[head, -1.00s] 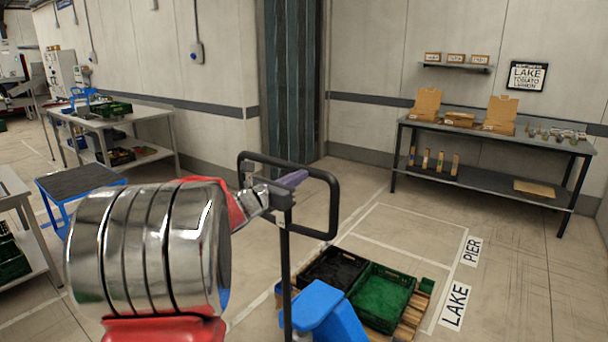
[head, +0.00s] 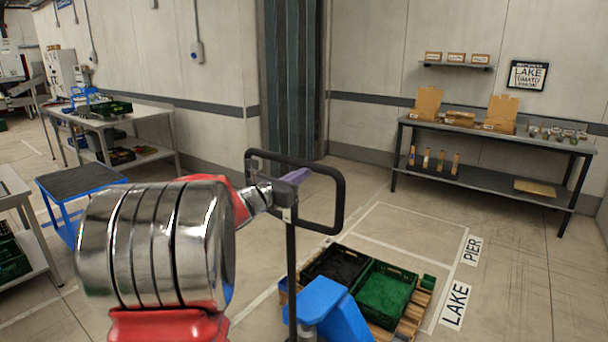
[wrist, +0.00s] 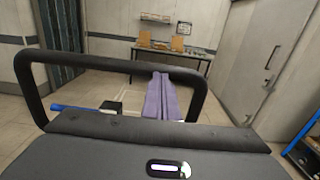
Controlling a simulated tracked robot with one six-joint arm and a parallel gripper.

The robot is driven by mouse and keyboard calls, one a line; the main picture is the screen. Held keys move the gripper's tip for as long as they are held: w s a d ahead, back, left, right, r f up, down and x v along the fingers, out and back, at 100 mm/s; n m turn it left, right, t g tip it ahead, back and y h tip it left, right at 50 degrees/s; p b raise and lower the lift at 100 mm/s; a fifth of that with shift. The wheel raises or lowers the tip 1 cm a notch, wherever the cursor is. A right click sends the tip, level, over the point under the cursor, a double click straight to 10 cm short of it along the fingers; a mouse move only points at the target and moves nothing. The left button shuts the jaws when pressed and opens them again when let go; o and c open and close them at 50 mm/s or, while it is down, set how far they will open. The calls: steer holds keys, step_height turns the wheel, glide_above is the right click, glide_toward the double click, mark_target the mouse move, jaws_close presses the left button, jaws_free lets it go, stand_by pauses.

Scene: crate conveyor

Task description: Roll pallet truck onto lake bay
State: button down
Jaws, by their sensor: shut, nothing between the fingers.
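The pallet truck has a dark loop handle (head: 340,210) on a post and a blue body (head: 325,300). A wooden pallet (head: 412,318) sits in front of the blue body, carrying a black crate (head: 333,264) and a green crate (head: 382,293). The lake bay is marked by white floor lines and a "LAKE" label (head: 455,305) to the right of the pallet. My gripper (head: 297,176) has purple fingers, shut and empty, at the handle loop. In the wrist view the fingers (wrist: 161,97) reach through the loop (wrist: 105,58). Whether they touch it I cannot tell.
A second bay with a "PIER" label (head: 472,250) lies beyond, its floor clear. A blue trolley (head: 80,187) and another bench (head: 110,120) are at left.

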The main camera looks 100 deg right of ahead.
steer(key=v, duration=0.8)
steer(key=shift+a, duration=0.2)
stand_by(0.3)
steer(key=shift+w, duration=0.2)
stand_by(0.5)
steer(key=w+a+f+m+t+y, duration=0.1)
steer(key=w+a+f+m+t, duration=0.15)
steer(key=w+a, duration=0.65)
steer(key=w+a+f+m+t+y, duration=0.2)
steer(key=w+a+f+t, duration=0.15)
steer(key=w+a, duration=0.6)
steer(key=w+a+f+m+t+y, duration=0.1)
steer(key=w+a+f+m+t, duration=0.2)
steer(key=w+a, duration=0.65)
steer(key=w+a+f+t+y, duration=0.1)
steer(key=w+a+t+y, duration=0.1)
steer(key=a, duration=0.9)
steer(key=w+a+f+m+t+y, duration=0.1)
steer(key=w+a+t+y, duration=0.2)
steer(key=a, duration=0.9)
steer(key=w+a+f+m+t+y, duration=0.1)
steer(key=w+a+f+t+y, duration=0.1)
steer(key=a, duration=1)
steer(key=w+t+y, duration=0.1)
steer(key=w+y, duration=0.1)
steer(key=w, duration=0.1)
steer(key=shift+y, duration=0.3)
